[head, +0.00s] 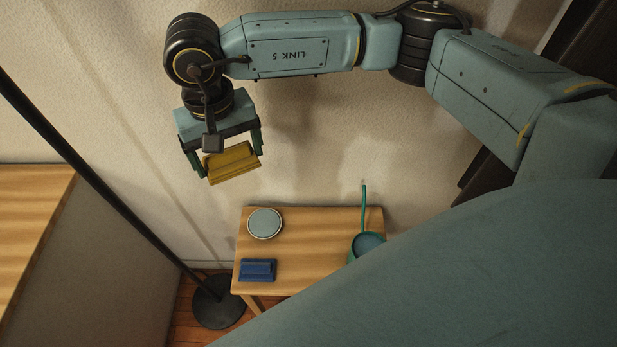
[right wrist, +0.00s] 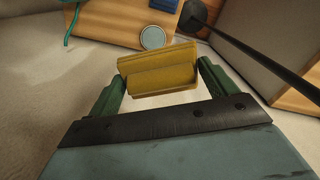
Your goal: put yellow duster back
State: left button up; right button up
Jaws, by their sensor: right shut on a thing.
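The yellow duster (head: 232,163) is a small block with a raised grip, held in the air above and to the left of the small wooden table (head: 310,262) in the head view. My right gripper (head: 230,160) is shut on it, with a green finger at each end. In the right wrist view the duster (right wrist: 158,70) sits slightly tilted between the two fingers (right wrist: 160,82), with nothing touching it below. My left gripper is not in view.
On the small table are a round tin (head: 265,223), a blue duster (head: 258,269) and a teal pot with a long handle (head: 367,243). A black pole (head: 100,170) on a round base (head: 218,301) stands left of it. Another wooden surface (head: 30,215) lies far left.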

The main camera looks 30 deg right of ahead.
pick_arm(q)
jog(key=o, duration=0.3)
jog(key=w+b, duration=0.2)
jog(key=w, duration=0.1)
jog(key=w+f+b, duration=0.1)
jog(key=b, duration=0.1)
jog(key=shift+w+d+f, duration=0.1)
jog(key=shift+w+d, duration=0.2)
pick_arm(e)
notch_tip(320, 180, down, 6)
jog(key=s+d+f+m, duration=0.1)
jog(key=d, duration=0.2)
jog(key=m+b, duration=0.5)
jog(key=b, duration=1.2)
send_over(314, 223)
notch_tip(314, 223, down, 25)
jog(key=shift+r, duration=0.2)
notch_tip(314, 223, down, 4)
jog(key=shift+r+b, duration=0.25)
jog(key=shift+b, duration=0.05)
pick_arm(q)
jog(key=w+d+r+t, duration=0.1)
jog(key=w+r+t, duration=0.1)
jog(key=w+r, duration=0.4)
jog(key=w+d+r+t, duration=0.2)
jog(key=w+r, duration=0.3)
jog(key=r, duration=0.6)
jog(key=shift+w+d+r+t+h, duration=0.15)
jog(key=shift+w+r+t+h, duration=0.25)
